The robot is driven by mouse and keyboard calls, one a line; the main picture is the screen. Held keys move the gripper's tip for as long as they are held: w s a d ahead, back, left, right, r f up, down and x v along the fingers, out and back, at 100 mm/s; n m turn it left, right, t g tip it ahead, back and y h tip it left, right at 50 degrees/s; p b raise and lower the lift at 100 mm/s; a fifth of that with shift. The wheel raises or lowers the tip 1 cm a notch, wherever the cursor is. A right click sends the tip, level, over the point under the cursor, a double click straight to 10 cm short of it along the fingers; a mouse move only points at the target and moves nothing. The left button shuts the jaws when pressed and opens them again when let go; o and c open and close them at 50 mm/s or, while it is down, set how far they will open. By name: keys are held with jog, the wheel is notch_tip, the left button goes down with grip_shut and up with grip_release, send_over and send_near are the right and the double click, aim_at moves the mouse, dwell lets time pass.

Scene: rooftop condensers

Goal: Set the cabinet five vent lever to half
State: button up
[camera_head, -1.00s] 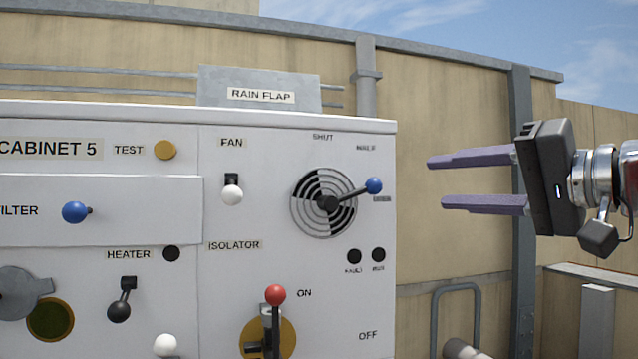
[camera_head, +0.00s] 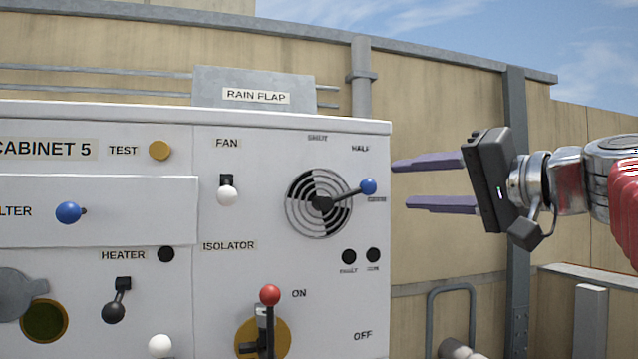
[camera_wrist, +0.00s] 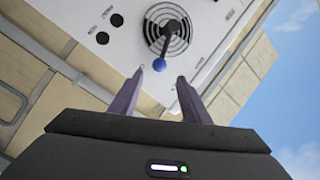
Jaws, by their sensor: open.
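The vent lever (camera_head: 346,194) is a dark arm with a blue ball knob (camera_head: 368,187), pivoting on a round slotted vent (camera_head: 318,222) on the white Cabinet 5 panel. The lever points right and slightly up, between the HALF label (camera_head: 360,148) and a blurred lower label, nearer the lower one. My gripper (camera_head: 402,185) is open and empty, just right of the knob, with purple fingers pointing left at it, one above and one below its height. In the wrist view the blue knob (camera_wrist: 159,65) lies just beyond the fingertips (camera_wrist: 161,72), roughly between them; I see no contact.
Below the vent are two black indicators (camera_head: 349,257) and a red-knobbed isolator handle (camera_head: 270,296). A white-knobbed fan switch (camera_head: 228,195) is to the left. A grey pipe (camera_head: 361,80) and post (camera_head: 516,200) stand behind. Right of the cabinet edge is open space before the wall.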

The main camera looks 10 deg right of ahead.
aim_at(375, 185)
jog(key=shift+x, duration=4.2)
jog(key=shift+c, duration=0.3)
